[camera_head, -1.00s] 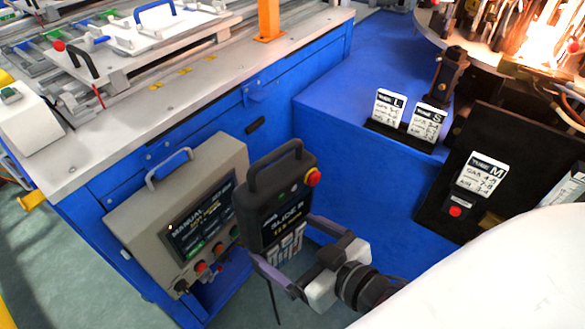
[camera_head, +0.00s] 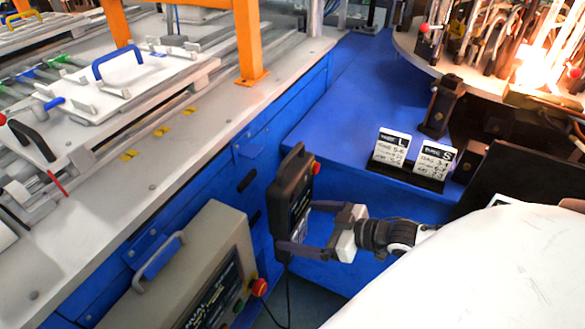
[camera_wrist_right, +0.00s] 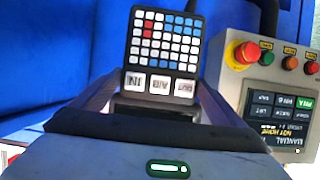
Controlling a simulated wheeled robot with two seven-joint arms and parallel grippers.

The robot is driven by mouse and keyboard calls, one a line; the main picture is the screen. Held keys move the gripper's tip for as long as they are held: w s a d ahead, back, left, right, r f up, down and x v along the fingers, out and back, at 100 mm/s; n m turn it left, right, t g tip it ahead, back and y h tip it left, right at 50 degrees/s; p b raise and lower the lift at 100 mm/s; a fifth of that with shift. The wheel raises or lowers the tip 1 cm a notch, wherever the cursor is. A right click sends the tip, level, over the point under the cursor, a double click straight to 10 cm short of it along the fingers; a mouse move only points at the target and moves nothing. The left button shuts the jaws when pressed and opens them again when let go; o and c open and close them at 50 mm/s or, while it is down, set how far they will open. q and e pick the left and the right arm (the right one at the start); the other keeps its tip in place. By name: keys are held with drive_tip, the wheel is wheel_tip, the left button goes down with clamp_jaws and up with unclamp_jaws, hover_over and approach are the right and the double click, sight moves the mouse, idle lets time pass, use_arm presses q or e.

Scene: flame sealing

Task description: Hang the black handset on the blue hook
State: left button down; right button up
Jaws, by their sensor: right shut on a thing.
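The black handset (camera_head: 291,195) is upright in the head view, with a loop handle on top, a red button on its upper side and a cable hanging below. My right gripper (camera_head: 293,228) is shut on its lower part, one finger on each side. In the right wrist view the handset (camera_wrist_right: 165,45) shows a coloured grid and white keys between the fingers. A blue bracket that looks like the hook (camera_head: 249,152) sticks out of the blue bench side, behind and left of the handset, apart from it. My left gripper is not in view.
The white-topped bench (camera_head: 190,155) runs behind. A blue table (camera_head: 345,110) with label cards lies right.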

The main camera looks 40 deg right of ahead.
drive_tip(key=shift+w+d+r, duration=0.1)
drive_tip(key=shift+w+r, duration=0.1)
drive_tip(key=shift+w, duration=0.1)
drive_tip(key=shift+w+a+f+b, duration=0.1)
drive_tip(key=shift+w+a+b, duration=0.1)
drive_tip(key=shift+w+b, duration=0.25)
drive_tip(key=shift+w+a+b, duration=0.1)
drive_tip(key=shift+b, duration=0.2)
drive_tip(key=shift+w+a+b, duration=0.2)
drive_tip(key=shift+w+b, duration=0.2)
use_arm(q)
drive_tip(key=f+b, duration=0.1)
drive_tip(key=b, duration=0.1)
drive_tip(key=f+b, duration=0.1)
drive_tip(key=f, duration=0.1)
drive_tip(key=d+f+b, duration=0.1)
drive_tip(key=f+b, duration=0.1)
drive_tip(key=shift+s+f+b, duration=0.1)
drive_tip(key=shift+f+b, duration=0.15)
drive_tip(key=shift+b, duration=0.05)
use_arm(e)
drive_tip(key=r+x, duration=0.1)
drive_tip(key=x, duration=0.5)
drive_tip(key=shift+w, duration=0.4)
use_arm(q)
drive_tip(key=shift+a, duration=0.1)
use_arm(e)
drive_tip(key=shift+a+f, duration=0.15)
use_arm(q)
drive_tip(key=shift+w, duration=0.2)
